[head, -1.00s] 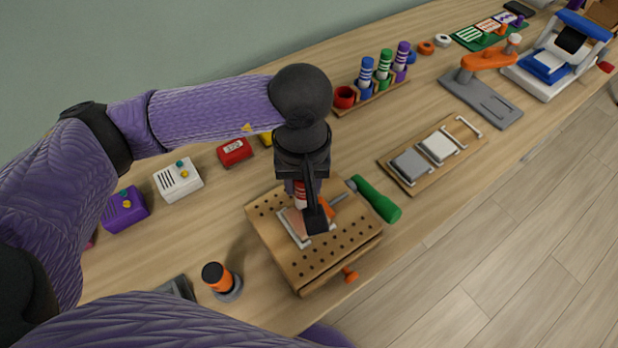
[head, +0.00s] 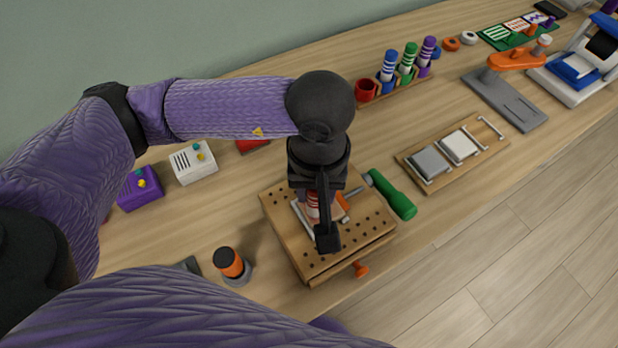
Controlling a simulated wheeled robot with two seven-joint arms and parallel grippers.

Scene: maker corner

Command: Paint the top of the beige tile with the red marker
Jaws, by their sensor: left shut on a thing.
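My left gripper (head: 326,222) is shut on the red marker (head: 312,205), whose red and white striped body shows beside the dark finger. It is over a wooden board with holes (head: 282,217). The tile (head: 340,211) lies on that board, mostly hidden by the gripper and marker; the bit that shows looks reddish brown. A pale bar runs along its left side, and a clamp with a green handle (head: 392,196) comes in from the right. The marker's tip is hidden, so I cannot tell whether it touches the tile. My right gripper is out of view.
An orange and black knob (head: 229,263) stands in front.

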